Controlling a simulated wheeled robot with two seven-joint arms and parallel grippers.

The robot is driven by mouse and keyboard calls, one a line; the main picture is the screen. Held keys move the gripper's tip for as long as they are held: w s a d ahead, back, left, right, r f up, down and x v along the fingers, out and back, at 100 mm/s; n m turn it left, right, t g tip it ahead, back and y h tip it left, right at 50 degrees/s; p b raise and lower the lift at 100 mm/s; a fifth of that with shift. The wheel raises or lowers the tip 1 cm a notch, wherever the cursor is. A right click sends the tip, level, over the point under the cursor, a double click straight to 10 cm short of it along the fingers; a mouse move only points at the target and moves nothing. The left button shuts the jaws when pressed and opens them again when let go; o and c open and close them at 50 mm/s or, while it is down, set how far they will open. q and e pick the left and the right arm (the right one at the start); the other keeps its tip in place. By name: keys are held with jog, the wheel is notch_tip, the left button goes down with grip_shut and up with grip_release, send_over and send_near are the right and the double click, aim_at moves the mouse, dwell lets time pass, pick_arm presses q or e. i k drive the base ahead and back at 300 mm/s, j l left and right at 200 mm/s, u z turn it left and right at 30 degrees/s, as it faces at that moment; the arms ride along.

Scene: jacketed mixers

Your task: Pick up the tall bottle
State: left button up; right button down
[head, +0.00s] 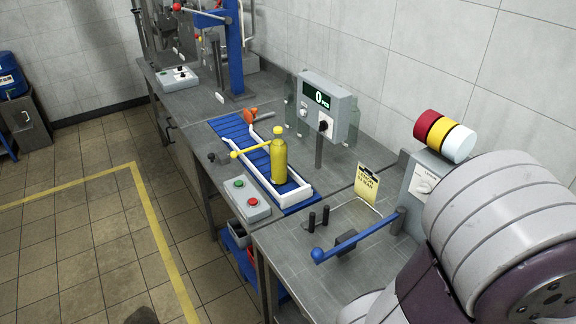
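A tall yellow bottle (279,162) with a yellow cap stands upright on the blue conveyor (232,127), between its white guide rails (264,178). A yellow rod with a ball end (234,154) reaches to the bottle's left side at shoulder height; I cannot tell if they touch. Neither of my grippers shows in the head view. A large grey and dark purple arm link, which looks like my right arm, fills the lower right and is well apart from the bottle.
A button box (246,201) sits left of the bottle at the bench edge. A counter display (327,106) on a post stands behind it. A blue lever (358,238) and black pegs (318,218) are on the nearer bench. The tiled floor (90,235) at left is clear.

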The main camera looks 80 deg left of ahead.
aim_at(278, 149)
jog(key=l+u, duration=0.1)
jog(key=u, duration=0.35)
jog(key=k+u, duration=0.1)
jog(key=u, duration=0.35)
jog(key=l+u, duration=0.15)
jog(key=u, duration=0.3)
jog(key=k+u, duration=0.1)
jog(key=u, duration=0.35)
jog(key=i+j+u, duration=0.1)
jog(key=u, duration=0.25)
jog(key=i+j+u, duration=0.1)
jog(key=u, duration=0.25)
jog(key=i+j+u, duration=0.1)
jog(key=u, duration=0.25)
jog(key=z, duration=0.45)
jog(key=i+j+z, duration=0.15)
jog(key=z, duration=0.25)
jog(key=i+j+z, duration=0.1)
jog(key=j+z, duration=0.15)
jog(key=z, duration=0.15)
jog(key=j+z, duration=0.25)
jog(key=z, duration=0.15)
jog(key=i+j+z, duration=0.1)
jog(key=j+z, duration=0.15)
jog(key=z, duration=0.15)
